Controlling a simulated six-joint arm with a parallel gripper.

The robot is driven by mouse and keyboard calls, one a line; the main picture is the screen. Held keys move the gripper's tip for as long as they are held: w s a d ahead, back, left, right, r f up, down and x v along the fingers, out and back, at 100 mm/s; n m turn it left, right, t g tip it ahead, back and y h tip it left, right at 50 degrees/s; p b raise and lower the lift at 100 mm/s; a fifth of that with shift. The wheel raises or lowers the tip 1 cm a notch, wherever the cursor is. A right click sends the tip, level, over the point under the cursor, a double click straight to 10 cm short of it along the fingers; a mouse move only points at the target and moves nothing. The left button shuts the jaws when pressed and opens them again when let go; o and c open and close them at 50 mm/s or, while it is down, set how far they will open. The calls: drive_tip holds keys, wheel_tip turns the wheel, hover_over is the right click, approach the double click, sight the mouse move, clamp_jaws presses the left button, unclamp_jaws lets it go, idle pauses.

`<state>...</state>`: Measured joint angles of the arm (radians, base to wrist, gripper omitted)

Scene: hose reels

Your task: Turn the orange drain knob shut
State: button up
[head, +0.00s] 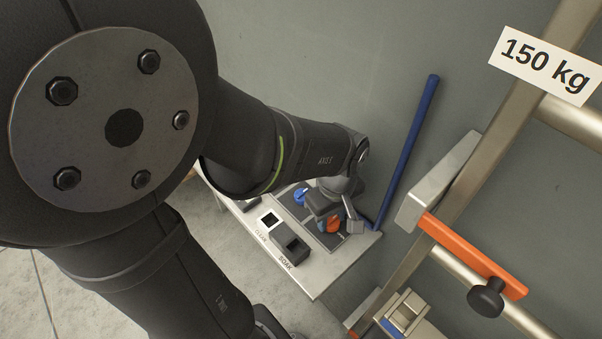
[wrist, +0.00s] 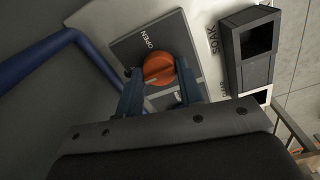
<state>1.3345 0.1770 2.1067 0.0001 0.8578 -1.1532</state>
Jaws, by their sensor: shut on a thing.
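The orange drain knob (wrist: 158,69) sits on a grey plate (wrist: 122,48) marked OPEN in the wrist view. My gripper (wrist: 160,82) has a finger on either side of the knob and is shut on it. A grip bar with a light line shows across the knob's face. In the head view the orange knob (head: 333,225) shows below my gripper (head: 340,212), partly covered by it. A blue knob (head: 300,196) is to its left on the same panel.
A blue pipe (head: 408,150) rises beside the panel's right end. A metal ladder-like frame with an orange bar (head: 470,255) stands to the right.

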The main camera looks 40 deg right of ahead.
sight(331, 219)
drive_tip(key=o, duration=1)
wheel_tip(331, 219, up, 18)
drive_tip(key=shift+f, duration=0.25)
drive_tip(key=shift+f, duration=0.1)
wheel_tip(331, 219, down, 17)
drive_tip(key=shift+f, duration=0.15)
idle(0.5)
